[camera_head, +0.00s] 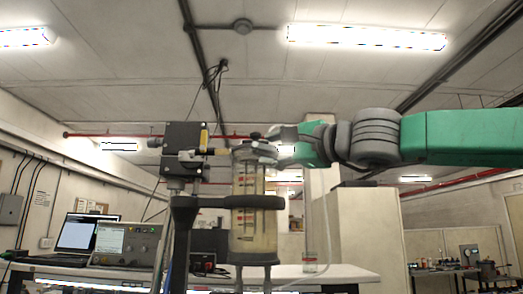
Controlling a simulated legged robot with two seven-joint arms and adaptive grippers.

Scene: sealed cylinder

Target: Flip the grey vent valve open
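A clear upright cylinder (254,225) with red markings and a pale liquid low inside stands in the middle, held by a black ring clamp (212,202). Its grey cap (254,150) carries small fittings, with a small dark fitting (256,136) on top that may be the vent valve. Whether it is open or shut is too small to tell. My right gripper (275,145) comes in from the right at cap height, its tips at the cap's right edge. Contact and finger gap are unclear. My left gripper is not in view.
A black box (184,138) on a post stands just left of the cap, with a fitting reaching toward it. A laptop (76,233) and a grey instrument (127,244) sit on the bench at left. A small jar (310,262) stands right of the cylinder.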

